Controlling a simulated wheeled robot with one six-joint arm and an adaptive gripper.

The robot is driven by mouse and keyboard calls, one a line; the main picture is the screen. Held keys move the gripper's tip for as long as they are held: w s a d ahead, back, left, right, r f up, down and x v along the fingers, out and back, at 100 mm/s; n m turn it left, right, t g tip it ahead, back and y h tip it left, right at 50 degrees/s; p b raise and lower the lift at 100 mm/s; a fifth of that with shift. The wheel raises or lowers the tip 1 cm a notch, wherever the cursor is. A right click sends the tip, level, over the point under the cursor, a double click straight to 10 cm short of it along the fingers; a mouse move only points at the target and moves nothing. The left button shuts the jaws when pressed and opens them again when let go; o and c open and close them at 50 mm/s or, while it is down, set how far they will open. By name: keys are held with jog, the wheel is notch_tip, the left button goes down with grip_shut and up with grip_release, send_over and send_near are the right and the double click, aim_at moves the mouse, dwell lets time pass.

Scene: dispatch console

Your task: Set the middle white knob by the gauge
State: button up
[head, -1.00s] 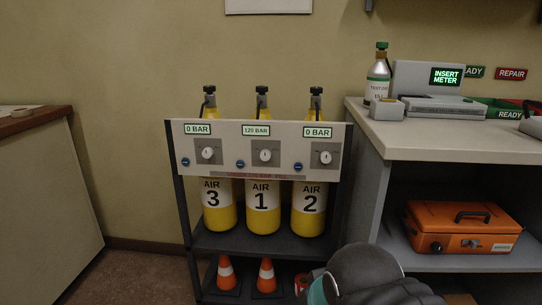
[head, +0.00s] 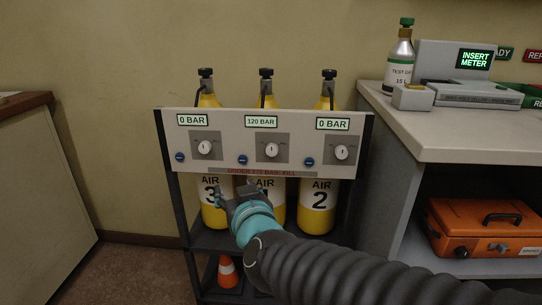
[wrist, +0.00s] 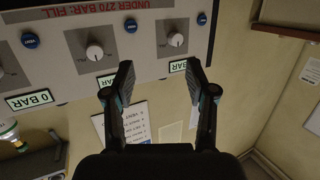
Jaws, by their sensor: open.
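The middle white knob (head: 271,150) sits on a grey plate on the pale panel, under a gauge (head: 261,122) reading 120 BAR. In the upside-down wrist view, this knob (wrist: 95,52) is left of my gripper and its gauge (wrist: 107,80) is partly hidden by a finger. My gripper (head: 232,192) is below the panel, in front of the AIR 3 and AIR 1 bottles. Its two fingers (wrist: 160,68) are apart with nothing between them. It touches no knob that I can see.
Knobs on the left (head: 204,148) and right (head: 341,153) sit under gauges reading 0 BAR. Small blue buttons (head: 243,160) lie between the knobs. A counter (head: 450,135) stands at right, with an orange case (head: 485,228) below. Floor at left is clear.

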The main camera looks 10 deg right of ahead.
aim_at(272, 152)
jog(key=w+d+m+h, duration=0.1)
jog(key=w+d+h, duration=0.1)
jog(key=w+d, duration=0.1)
jog(key=w+d+m+h, duration=0.1)
jog(key=w+d+h, duration=0.2)
jog(key=w, duration=0.2)
jog(key=w+d+m+t+h+b, duration=0.1)
jog(key=w+d+h, duration=0.2)
jog(key=w+d, duration=0.1)
jog(key=shift+w+r, duration=0.2)
jog(key=shift+w, duration=0.1)
dwell(0.4)
grip_shut()
